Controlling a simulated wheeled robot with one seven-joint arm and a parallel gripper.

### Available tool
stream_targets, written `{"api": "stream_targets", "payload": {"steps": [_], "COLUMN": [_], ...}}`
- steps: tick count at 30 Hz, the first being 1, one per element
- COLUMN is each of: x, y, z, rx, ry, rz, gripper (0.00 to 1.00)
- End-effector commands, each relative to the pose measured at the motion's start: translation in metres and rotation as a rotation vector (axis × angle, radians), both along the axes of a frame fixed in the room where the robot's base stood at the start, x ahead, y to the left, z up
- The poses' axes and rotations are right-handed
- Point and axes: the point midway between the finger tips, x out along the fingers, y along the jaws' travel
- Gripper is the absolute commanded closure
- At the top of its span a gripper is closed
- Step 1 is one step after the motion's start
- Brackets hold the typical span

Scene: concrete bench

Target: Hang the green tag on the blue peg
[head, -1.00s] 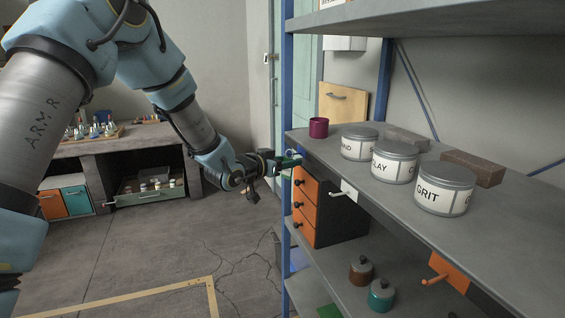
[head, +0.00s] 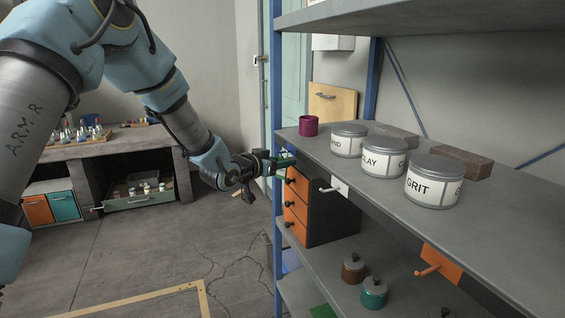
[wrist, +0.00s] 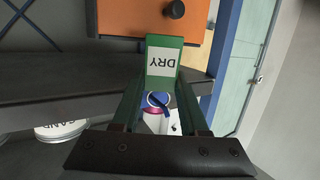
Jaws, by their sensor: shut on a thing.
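My gripper (head: 276,164) is at the left front end of the shelf, beside the blue post and above the orange drawers. In the wrist view its two green fingers (wrist: 163,95) are shut on the green tag (wrist: 164,41), which has a white label reading DRY. The tag also shows as a small green patch in the head view (head: 286,160). A small blue piece (wrist: 154,100), probably the blue peg, shows between the fingers in the wrist view. Whether it touches the tag cannot be told.
A white peg (head: 330,188) and an orange peg (head: 428,270) stick out below the shelf front. On the shelf (head: 420,225) stand a magenta cup (head: 309,126) and labelled tins (head: 433,184). The orange drawers (head: 297,207) have dark knobs. The floor at left is clear.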

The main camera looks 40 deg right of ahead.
Motion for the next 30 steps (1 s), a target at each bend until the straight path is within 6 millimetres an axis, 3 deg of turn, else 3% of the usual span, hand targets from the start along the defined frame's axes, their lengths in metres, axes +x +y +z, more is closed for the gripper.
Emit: {"api": "stream_targets", "payload": {"steps": [2,3,12,23,30], "x": [0.0,0.0,0.0,0.0,-0.006], "y": [0.0,0.0,0.0,0.007,0.048], "z": [0.0,0.0,0.0,0.0,0.007], "rx": [0.0,0.0,0.0,0.0,-0.001], "ry": [0.0,0.0,0.0,-0.001,-0.003], "rz": [0.0,0.0,0.0,0.001,0.003], "gripper": [1.0,0.56,0.22,0.22,0.22]}}
